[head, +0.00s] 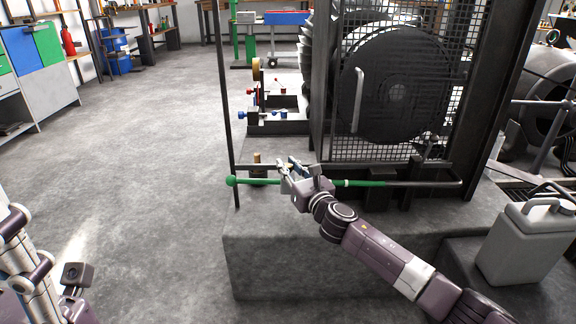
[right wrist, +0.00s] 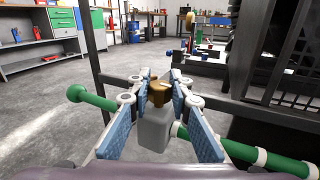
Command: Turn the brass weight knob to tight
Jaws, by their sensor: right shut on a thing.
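The brass knob (right wrist: 158,92) sits on top of a grey weight block (right wrist: 155,130) in the right wrist view. The block is at the green rod (right wrist: 90,97), which passes behind it. My right gripper (right wrist: 160,78) is shut on the brass knob, a blue-padded finger on each side. In the head view my right gripper (head: 287,165) is over the green rod (head: 370,183) and hides the knob there. My left arm shows at the lower left of the head view, but its fingers are not visible.
A mesh guard (head: 345,120) with a dark wheel (head: 400,85) stands behind the rod. A dark post (head: 228,110) stands left of my right gripper. A grey jug (head: 525,240) is at the right. The floor at the left is clear.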

